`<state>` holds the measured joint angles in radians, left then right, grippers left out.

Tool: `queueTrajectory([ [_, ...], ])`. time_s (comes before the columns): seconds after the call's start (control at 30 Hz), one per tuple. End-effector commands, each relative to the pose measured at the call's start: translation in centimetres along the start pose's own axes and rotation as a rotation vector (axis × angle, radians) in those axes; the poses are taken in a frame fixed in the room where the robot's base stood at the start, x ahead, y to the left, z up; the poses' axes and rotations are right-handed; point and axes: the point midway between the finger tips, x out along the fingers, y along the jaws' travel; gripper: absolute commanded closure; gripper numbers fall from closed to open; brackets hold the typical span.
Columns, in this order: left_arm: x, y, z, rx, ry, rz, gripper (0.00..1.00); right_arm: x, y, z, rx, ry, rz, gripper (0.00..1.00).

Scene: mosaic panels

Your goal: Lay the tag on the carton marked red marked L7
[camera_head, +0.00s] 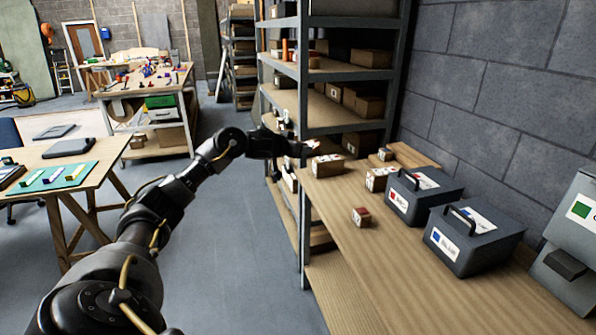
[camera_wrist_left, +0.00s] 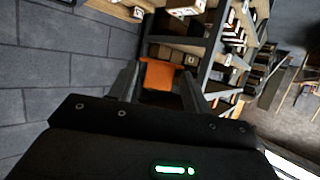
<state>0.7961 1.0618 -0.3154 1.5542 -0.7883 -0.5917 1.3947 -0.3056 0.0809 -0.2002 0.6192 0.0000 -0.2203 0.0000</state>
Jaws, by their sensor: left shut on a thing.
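My left gripper (camera_head: 300,148) reaches in over the far end of the wooden bench, by the shelf rack. In the left wrist view its fingers (camera_wrist_left: 160,85) are shut on a flat orange piece, which I take to be the tag (camera_wrist_left: 158,74). Several small cartons stand on the bench: one with white labels (camera_head: 327,165) just below the gripper, another labelled one (camera_head: 378,178) to its right, a small one (camera_head: 385,154) behind, and a reddish-brown one (camera_head: 361,216) nearer. Their markings are too small to read, so I cannot tell which is L7. My right gripper is not in view.
Dark handled cases with a red label (camera_head: 425,193) and a blue label (camera_head: 472,238) stand at the bench's right, with a grey green-labelled case (camera_head: 575,245) nearer. A metal shelf rack (camera_head: 345,130) rises behind the gripper. The bench's near left part (camera_head: 370,275) is clear.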

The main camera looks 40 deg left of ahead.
Motion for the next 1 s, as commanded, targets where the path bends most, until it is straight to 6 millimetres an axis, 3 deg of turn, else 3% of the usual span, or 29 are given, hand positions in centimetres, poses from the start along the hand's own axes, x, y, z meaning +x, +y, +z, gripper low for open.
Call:
queueTrajectory([
  [0.03,0.8,-0.6,-0.9,-0.026,0.002,-0.038,0.72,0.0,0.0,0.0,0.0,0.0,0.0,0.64],
  [0.17,2.8,-2.6,-1.4,-0.078,-0.004,-0.164,0.72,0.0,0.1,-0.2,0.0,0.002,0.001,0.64],
  [0.37,4.5,-5.4,0.7,-0.142,-0.007,-0.336,0.72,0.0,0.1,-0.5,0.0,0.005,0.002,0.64],
  [0.57,5.0,-7.6,4.2,-0.197,-0.007,-0.48,0.72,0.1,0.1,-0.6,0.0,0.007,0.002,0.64],
  [0.8,3.9,-9.6,10.3,-0.267,-0.007,-0.663,0.72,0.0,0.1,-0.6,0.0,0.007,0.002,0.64],
  [0.9,2.8,-9.6,12.8,-0.291,-0.006,-0.725,0.72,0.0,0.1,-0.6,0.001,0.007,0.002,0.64],
  [1.0,1.5,-8.0,14.7,-0.303,-0.002,-0.751,0.72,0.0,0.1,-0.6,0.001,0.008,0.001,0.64],
])
